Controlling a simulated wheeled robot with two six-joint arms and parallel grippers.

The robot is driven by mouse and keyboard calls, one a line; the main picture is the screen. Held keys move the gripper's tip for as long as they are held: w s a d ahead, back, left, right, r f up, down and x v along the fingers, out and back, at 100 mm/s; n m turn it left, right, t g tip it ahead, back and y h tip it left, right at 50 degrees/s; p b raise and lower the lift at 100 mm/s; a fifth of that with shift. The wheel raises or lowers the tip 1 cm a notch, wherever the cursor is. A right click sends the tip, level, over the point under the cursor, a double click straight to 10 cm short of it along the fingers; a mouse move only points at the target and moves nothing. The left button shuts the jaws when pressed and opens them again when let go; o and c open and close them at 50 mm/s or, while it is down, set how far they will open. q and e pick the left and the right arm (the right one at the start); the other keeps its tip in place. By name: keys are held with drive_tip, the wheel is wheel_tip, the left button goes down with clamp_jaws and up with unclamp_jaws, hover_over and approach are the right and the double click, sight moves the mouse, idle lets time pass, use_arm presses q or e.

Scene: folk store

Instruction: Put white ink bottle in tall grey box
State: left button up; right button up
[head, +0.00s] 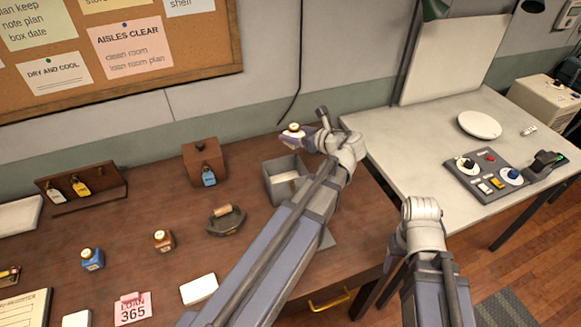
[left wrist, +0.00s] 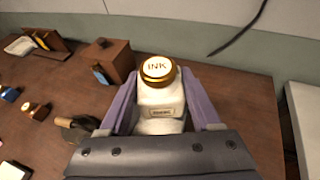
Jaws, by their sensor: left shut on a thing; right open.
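The white ink bottle (left wrist: 160,107) has a gold cap marked INK and sits upright between the two fingers of my left gripper (left wrist: 163,115). In the head view the bottle (head: 293,130) shows at the back of the wooden table, with my left gripper (head: 297,136) shut on it. The grey box (head: 269,185) stands open on the table, below and slightly left of the bottle in the head view. Something pale shows inside the box. My left arm covers the box's right side. The box is not visible in the left wrist view. My right gripper is not in view.
A wooden box with a blue tag (head: 204,165), a dark iron (head: 226,220), a brown bottle (head: 164,240) and a blue bottle (head: 92,260) stand left of the grey box. A light table (head: 420,130) with a control panel (head: 487,177) is at right.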

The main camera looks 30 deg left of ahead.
use_arm(q)
drive_tip(key=shift+f+b, duration=4)
drive_tip(key=shift+f, duration=0.45)
drive_tip(key=shift+f+b, duration=0.6)
drive_tip(key=o, duration=1.4)
drive_tip(key=shift+r, duration=0.15)
